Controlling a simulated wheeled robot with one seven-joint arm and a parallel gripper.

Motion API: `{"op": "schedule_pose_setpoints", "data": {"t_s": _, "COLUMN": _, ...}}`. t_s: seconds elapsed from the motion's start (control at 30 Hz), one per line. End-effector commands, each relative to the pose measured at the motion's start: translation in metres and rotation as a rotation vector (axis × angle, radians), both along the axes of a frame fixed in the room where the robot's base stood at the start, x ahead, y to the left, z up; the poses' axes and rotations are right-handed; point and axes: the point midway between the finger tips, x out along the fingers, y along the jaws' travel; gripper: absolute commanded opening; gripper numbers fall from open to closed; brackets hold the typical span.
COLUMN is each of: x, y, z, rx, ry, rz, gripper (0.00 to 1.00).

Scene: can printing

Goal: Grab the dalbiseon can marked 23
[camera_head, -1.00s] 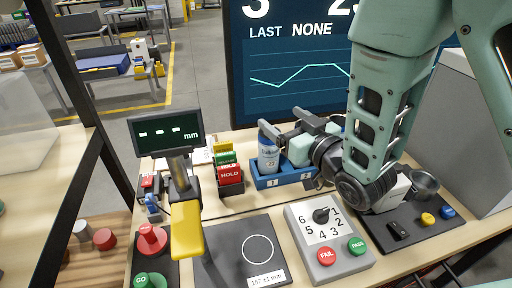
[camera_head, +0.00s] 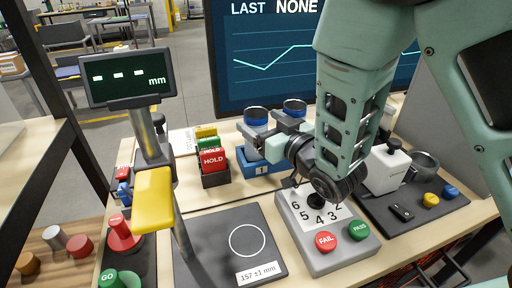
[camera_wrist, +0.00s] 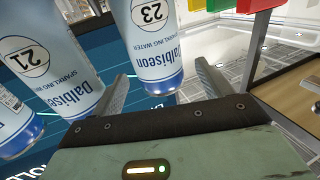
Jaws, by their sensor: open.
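The Dalbiseon can marked 23 (camera_wrist: 155,45) is pale blue and white; its number shows clearly in the wrist view. It appears to be the left can (camera_head: 256,117) in the blue rack, above the slot labelled 1. My gripper (camera_head: 264,132) is open at this can, with one finger crossing in front of its body. In the wrist view my two fingers (camera_wrist: 161,76) lie either side of can 23, with a gap on the right. A can marked 21 (camera_wrist: 50,62) is beside it, outside the left finger. Contact cannot be told.
The blue rack (camera_head: 262,168) also holds a second can (camera_head: 294,107) to the right. A red HOLD card box (camera_head: 213,162) stands left of the rack. A dial panel (camera_head: 330,262), a gauge with a yellow part (camera_head: 153,200) and a dark mat (camera_head: 215,225) are in front. A monitor (camera_head: 270,75) stands behind.

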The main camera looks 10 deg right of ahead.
Motion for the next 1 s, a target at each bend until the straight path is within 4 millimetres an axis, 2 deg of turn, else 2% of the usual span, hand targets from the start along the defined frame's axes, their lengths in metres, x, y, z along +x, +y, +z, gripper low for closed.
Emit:
{"op": "schedule_pose_setpoints", "data": {"t_s": 0.3, "x": 0.036, "y": 0.02, "z": 0.002, "rx": -0.001, "ry": 0.0, "rz": 0.0, "gripper": 0.78}}
{"op": "schedule_pose_setpoints", "data": {"t_s": 0.57, "x": 0.039, "y": 0.022, "z": 0.0, "rx": 0.0, "ry": 0.001, "rz": 0.0, "gripper": 0.78}}
{"op": "schedule_pose_setpoints", "data": {"t_s": 0.6, "x": 0.039, "y": 0.022, "z": 0.0, "rx": 0.0, "ry": 0.001, "rz": 0.0, "gripper": 0.73}}
{"op": "schedule_pose_setpoints", "data": {"t_s": 0.8, "x": 0.038, "y": 0.022, "z": 0.0, "rx": 0.0, "ry": 0.0, "rz": 0.0, "gripper": 0.21}}
{"op": "schedule_pose_setpoints", "data": {"t_s": 1.0, "x": 0.038, "y": 0.022, "z": 0.001, "rx": 0.0, "ry": 0.0, "rz": 0.0, "gripper": 0.2}}
